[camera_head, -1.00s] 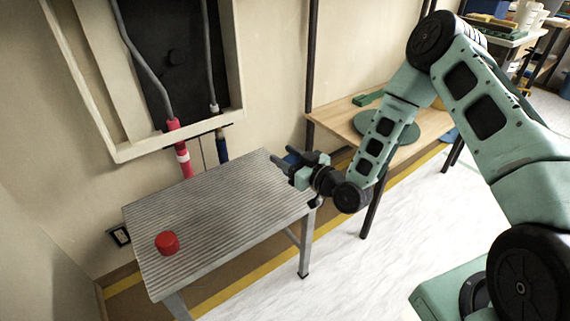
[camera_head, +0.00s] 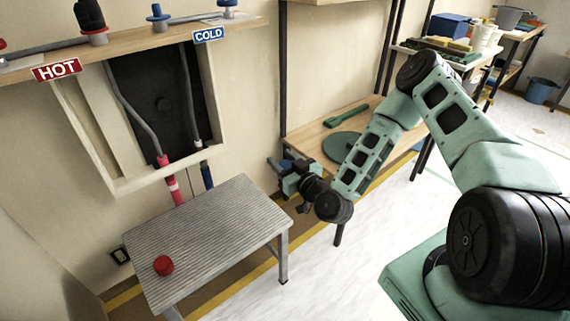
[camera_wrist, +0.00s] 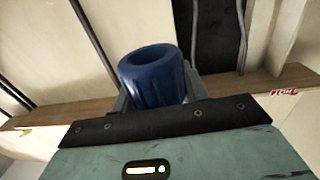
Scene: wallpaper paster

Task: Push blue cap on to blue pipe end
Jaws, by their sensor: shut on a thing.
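The blue cap (camera_wrist: 155,80) is held in my gripper and fills the middle of the wrist view, its round open end showing. My gripper (camera_head: 277,169) is shut on it, in the air near the far right corner of the ridged metal table. In the head view the cap is mostly hidden by the jaws. The blue pipe (camera_head: 207,176) comes down below the wall opening, under the COLD sign (camera_head: 208,35). It is left of my gripper and clearly apart from it. Its lower end is at the table's back edge and I cannot see it clearly.
A red cap (camera_head: 163,265) sits on the metal table (camera_head: 205,232). A red pipe (camera_head: 172,186) hangs left of the blue one. A wooden shelf (camera_head: 140,42) with valves and a HOT sign (camera_head: 56,70) runs above. A wooden bench (camera_head: 315,143) stands to the right.

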